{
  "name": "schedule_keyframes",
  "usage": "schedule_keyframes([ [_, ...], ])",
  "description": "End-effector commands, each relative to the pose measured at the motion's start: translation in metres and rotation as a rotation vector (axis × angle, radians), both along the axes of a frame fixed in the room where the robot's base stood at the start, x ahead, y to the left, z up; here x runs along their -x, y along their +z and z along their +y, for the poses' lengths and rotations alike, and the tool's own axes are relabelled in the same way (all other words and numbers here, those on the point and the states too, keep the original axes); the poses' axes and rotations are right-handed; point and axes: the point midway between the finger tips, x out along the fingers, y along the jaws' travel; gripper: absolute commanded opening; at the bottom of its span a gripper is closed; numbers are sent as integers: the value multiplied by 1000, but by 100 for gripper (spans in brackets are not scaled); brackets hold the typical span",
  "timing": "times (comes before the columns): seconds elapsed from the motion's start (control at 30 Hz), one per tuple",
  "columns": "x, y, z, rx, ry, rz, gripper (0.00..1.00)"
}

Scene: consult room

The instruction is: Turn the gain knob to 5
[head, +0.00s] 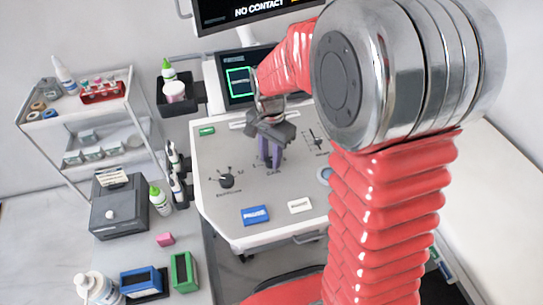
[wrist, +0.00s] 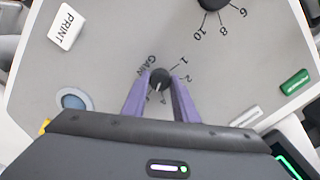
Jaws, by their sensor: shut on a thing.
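The gain knob (wrist: 160,79) is a small dark round knob on the grey console panel. Around it I read "GAIN", 1, 2 and what looks like a 4; other marks are hidden by my fingers. A light line on the knob runs down and slightly left in the wrist view, roughly toward my palm; its exact number is unclear. My gripper (wrist: 159,88) is shut on the knob, one purple finger on each side. In the head view my gripper (head: 269,158) points down at the console (head: 215,150), and the knob is mostly hidden.
A blue button (head: 255,215) and a white PRINT button (head: 299,205) lie in front. A screen (head: 240,82) stands behind; a cart with bottles is at left.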

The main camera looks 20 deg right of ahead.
Motion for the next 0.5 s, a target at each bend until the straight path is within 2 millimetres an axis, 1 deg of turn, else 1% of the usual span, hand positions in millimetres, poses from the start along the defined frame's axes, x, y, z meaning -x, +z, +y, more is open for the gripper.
schedule_keyframes([
  [0.03,-3,2,0,1,-38,-9,4],
  [0.23,-3,2,-1,1,-169,-10,4],
  [0.5,-3,2,-1,1,-254,-10,4],
])
